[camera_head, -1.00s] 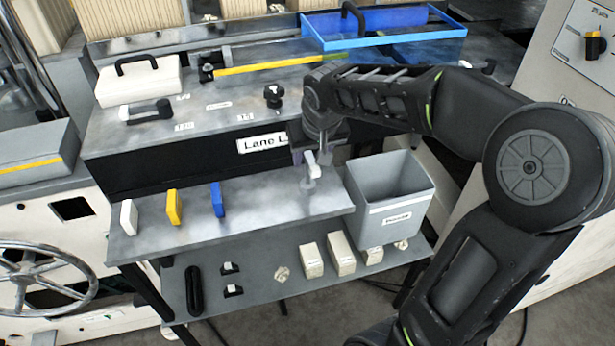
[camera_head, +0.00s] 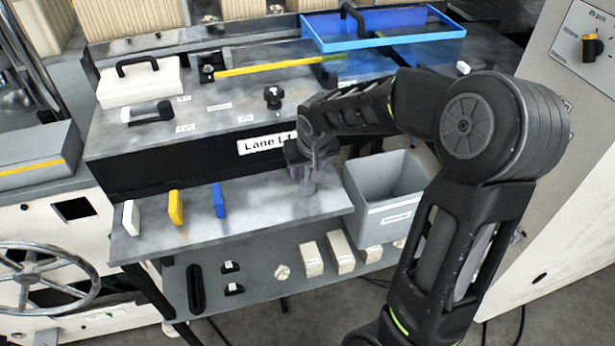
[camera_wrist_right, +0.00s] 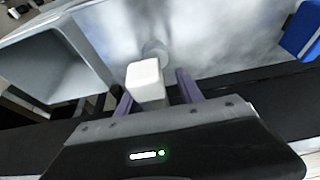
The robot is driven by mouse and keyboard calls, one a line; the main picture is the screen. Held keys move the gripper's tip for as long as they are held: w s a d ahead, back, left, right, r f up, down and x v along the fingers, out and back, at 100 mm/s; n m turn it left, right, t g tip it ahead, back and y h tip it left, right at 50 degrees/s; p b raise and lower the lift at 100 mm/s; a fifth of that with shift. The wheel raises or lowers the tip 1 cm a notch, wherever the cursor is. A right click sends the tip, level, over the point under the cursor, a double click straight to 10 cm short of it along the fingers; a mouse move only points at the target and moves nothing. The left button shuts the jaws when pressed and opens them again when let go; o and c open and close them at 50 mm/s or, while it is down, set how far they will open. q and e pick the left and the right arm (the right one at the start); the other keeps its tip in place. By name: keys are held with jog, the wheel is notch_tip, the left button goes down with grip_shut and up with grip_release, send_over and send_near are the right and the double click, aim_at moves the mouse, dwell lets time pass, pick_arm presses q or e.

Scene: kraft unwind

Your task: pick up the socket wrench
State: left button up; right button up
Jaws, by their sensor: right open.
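My right gripper (camera_head: 316,188) is low over the right end of the grey upper shelf in the head view. In the right wrist view its two purple fingers (camera_wrist_right: 155,92) are open, one on each side of a white block-shaped end (camera_wrist_right: 145,78). A round grey part shows just beyond this white end; together they may be the socket wrench, but I cannot be sure. In the head view the gripper hides this thing. I cannot tell whether the fingers touch it. My left gripper is not in view.
A grey bin (camera_head: 385,205) stands just right of the gripper. White (camera_head: 130,218), yellow (camera_head: 175,207) and blue (camera_head: 218,200) upright pieces stand along the shelf's left part. The labelled machine front (camera_head: 190,170) rises behind the shelf. Small boxes (camera_head: 312,259) sit on the lower shelf.

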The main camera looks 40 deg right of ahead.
dwell(0.5)
grip_shut()
dwell(0.4)
